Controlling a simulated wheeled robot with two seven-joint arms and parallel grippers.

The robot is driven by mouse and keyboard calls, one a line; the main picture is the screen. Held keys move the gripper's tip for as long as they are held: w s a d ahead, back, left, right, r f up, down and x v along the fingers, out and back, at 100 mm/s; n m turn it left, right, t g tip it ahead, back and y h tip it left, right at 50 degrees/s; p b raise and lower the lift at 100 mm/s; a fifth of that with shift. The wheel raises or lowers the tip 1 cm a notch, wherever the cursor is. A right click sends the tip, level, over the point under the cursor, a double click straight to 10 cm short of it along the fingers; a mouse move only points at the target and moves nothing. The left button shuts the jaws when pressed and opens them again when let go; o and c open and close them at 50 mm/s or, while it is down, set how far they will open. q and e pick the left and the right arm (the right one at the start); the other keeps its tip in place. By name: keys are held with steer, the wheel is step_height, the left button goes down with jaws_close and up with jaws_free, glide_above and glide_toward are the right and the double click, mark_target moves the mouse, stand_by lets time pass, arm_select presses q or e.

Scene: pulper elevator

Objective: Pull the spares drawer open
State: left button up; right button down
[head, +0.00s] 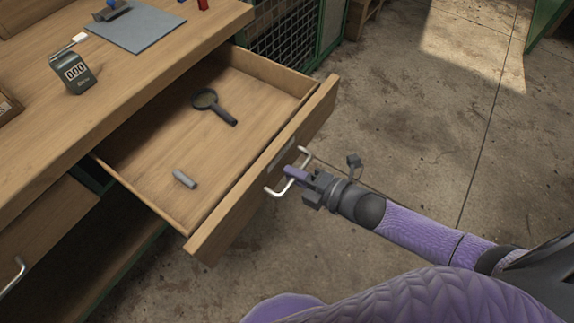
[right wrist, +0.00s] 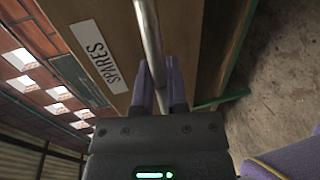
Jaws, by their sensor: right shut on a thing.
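The spares drawer (head: 150,160) stands well out from the wooden bench in the head view. Its inside shows, with a magnifying glass (head: 207,100) and a small grey cylinder (head: 184,179) lying on its floor. A metal bar handle (head: 273,192) is on its front. My right gripper (head: 291,175) is shut on this handle. In the right wrist view the purple fingers (right wrist: 160,88) stand on both sides of the handle bar (right wrist: 149,35), beside the label reading SPARES (right wrist: 97,55). My left gripper is not in view.
The bench top (head: 130,95) holds a counter reading 000 (head: 73,73) and a blue-grey mat (head: 136,28). A second drawer (head: 45,225) with a metal handle is at the lower left. Concrete floor (head: 400,110) is clear right of the drawer.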

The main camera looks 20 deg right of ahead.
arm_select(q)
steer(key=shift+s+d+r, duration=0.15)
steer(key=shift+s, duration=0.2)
arm_select(e)
steer(key=shift+s+d, duration=0.35)
steer(key=shift+s, duration=0.1)
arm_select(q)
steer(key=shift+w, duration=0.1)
arm_select(e)
steer(key=c, duration=0.7)
jaws_free()
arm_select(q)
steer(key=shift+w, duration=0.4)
arm_select(e)
steer(key=shift+o, duration=0.2)
arm_select(q)
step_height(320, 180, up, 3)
steer(key=p, duration=0.3)
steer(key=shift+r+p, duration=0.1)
steer(key=shift+p, duration=0.2)
arm_select(e)
steer(key=v, duration=1)
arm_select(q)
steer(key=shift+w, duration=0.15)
